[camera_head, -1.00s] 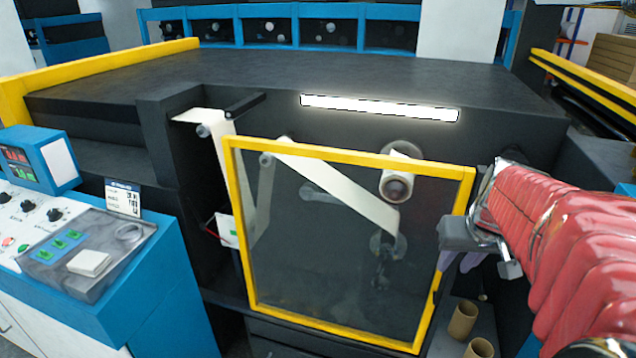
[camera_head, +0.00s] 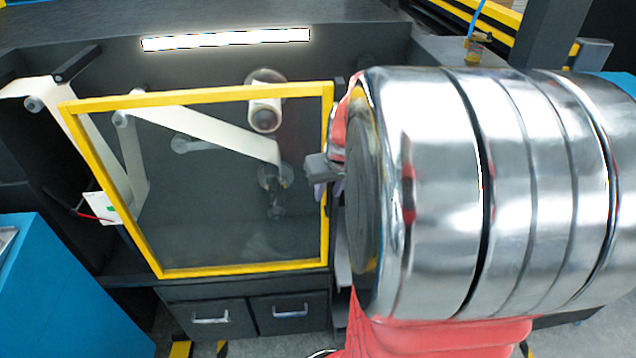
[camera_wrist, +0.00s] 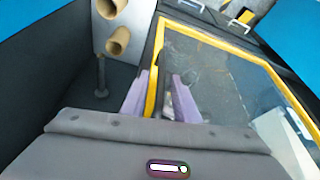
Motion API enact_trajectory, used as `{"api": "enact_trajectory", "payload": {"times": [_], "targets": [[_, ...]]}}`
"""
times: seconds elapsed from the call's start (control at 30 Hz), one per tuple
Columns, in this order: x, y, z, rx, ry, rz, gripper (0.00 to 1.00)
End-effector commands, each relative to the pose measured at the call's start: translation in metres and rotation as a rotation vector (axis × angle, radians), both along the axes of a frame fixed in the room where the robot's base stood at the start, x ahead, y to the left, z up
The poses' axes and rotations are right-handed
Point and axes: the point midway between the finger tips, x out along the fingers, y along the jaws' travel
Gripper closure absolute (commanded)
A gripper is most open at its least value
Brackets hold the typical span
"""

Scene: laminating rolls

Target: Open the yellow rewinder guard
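The yellow rewinder guard (camera_head: 245,268) is a yellow frame with a clear pane. In the head view it stands in front of the rolls and the white web, which show through it. Its right-hand bar (camera_wrist: 154,78) runs between the fingers in the wrist view. My gripper (camera_wrist: 160,98) has two purple fingers spread apart, one on each side of that bar. The bar lies close to the left finger, with a gap to the right finger. In the head view my gripper (camera_head: 325,183) is at the guard's right edge, mostly hidden by my arm.
Cardboard tubes (camera_wrist: 118,40) and a dark post (camera_wrist: 101,75) stand beside the guard in the wrist view. Drawers with handles (camera_head: 291,311) are below the guard. A blue console (camera_head: 65,290) is at the lower left. My arm covers the right side.

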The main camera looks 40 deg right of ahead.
Motion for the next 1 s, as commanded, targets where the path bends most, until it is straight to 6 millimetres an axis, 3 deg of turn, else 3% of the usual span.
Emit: {"api": "enact_trajectory", "payload": {"times": [0.37,1.0], "targets": [[-0.0001,-0.0001,0.0003,0.000,0.000,0.000,0.99],[0.0002,0.0002,0.0004,0.000,0.000,-0.003,1.00]]}}
